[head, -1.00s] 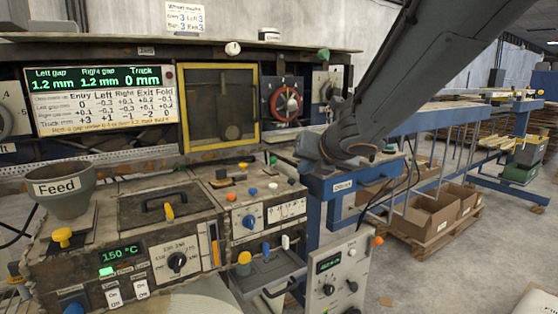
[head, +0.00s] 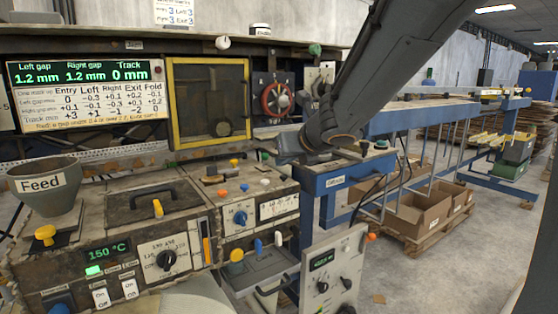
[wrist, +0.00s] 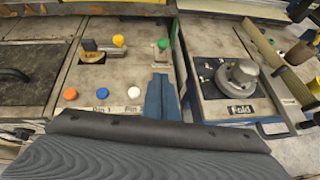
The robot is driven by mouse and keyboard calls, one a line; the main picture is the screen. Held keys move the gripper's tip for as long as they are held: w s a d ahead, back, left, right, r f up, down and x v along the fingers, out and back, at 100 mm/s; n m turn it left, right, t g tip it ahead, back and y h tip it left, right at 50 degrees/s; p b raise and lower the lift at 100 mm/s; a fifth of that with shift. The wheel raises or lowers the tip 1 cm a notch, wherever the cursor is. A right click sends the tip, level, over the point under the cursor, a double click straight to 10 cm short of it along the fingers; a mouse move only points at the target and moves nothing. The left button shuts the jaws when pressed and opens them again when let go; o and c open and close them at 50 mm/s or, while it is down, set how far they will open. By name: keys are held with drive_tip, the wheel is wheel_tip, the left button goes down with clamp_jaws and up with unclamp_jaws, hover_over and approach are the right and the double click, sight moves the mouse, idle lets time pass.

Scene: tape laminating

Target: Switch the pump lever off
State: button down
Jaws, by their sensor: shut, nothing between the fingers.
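My gripper (wrist: 160,82) is shut and empty, its blue fingers pointing forward in the wrist view. Just beyond the fingertips stands a small lever with a green knob (wrist: 163,43) on a metal slot plate. A gap shows between tips and knob. No readable label tells me which one is the pump lever. In the head view my arm hides the fingertips and much of the panel's far right corner.
Orange (wrist: 70,94), blue (wrist: 101,93) and white (wrist: 134,92) buttons line the panel's front. Right of the fingers is a round metal fitting marked Fold (wrist: 241,74). A yellow-framed window (head: 210,103) stands behind. A feed hopper (head: 42,183) is at left.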

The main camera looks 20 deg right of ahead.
sight(264, 160)
drive_tip(key=b+x, duration=0.1)
drive_tip(key=x, duration=0.4)
drive_tip(key=shift+w+a+f, duration=0.1)
drive_tip(key=shift+w+f, duration=0.05)
drive_tip(key=shift+f, duration=0.05)
drive_tip(key=shift+w+a+r+p, duration=0.15)
drive_tip(key=shift+w+r+p, duration=0.4)
drive_tip(key=shift+w, duration=0.4)
drive_tip(key=shift+w+a+r, duration=0.1)
drive_tip(key=shift+w+r, duration=0.05)
drive_tip(key=shift+w, duration=0.6)
drive_tip(key=shift+r+p, duration=0.2)
drive_tip(key=shift+p, duration=0.7)
